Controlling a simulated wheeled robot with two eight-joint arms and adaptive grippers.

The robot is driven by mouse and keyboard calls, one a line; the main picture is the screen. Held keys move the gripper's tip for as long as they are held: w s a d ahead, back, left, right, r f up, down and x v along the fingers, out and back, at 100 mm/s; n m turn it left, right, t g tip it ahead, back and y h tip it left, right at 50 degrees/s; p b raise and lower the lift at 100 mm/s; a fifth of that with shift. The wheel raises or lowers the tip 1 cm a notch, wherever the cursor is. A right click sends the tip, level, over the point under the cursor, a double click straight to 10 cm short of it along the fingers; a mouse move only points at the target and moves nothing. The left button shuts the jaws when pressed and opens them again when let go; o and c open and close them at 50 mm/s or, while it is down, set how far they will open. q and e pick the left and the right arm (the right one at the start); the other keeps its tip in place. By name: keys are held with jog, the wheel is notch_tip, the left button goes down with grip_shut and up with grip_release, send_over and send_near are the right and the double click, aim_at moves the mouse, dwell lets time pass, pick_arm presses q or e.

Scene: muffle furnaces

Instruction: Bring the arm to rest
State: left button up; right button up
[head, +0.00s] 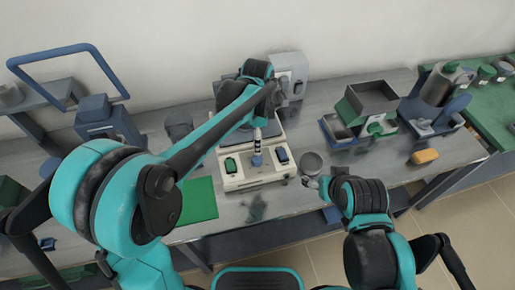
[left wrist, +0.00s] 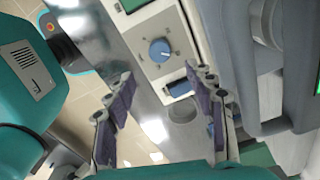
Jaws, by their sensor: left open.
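My left arm comes in from the left in the head view and reaches over a white bench device (head: 250,178), which has a blue knob (head: 256,160). The forearm mostly hides the left gripper there. In the left wrist view my left gripper (left wrist: 168,76) is open, its purple-padded fingers wide apart with nothing between them. The same device's panel and blue knob (left wrist: 160,51) show beyond the fingertips. My right arm is folded at the lower right in the head view. Its gripper (head: 323,184) is small and partly hidden near a grey round container, so its jaws are unclear.
The grey container (head: 312,162) stands right of the device. A green mat (head: 198,201) lies to its left. A blue frame (head: 70,50) stands at the left.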

pick_arm(q)
jog(key=shift+r, duration=1)
jog(key=s+a+n+t, duration=0.7)
jog(key=s+a+n, duration=0.9)
jog(key=a+n, duration=0.1)
jog(key=shift+s+a+r+n, duration=0.15)
jog(key=shift+a+r+n, duration=0.2)
jog(key=shift+a+n, duration=0.05)
dwell(1.0)
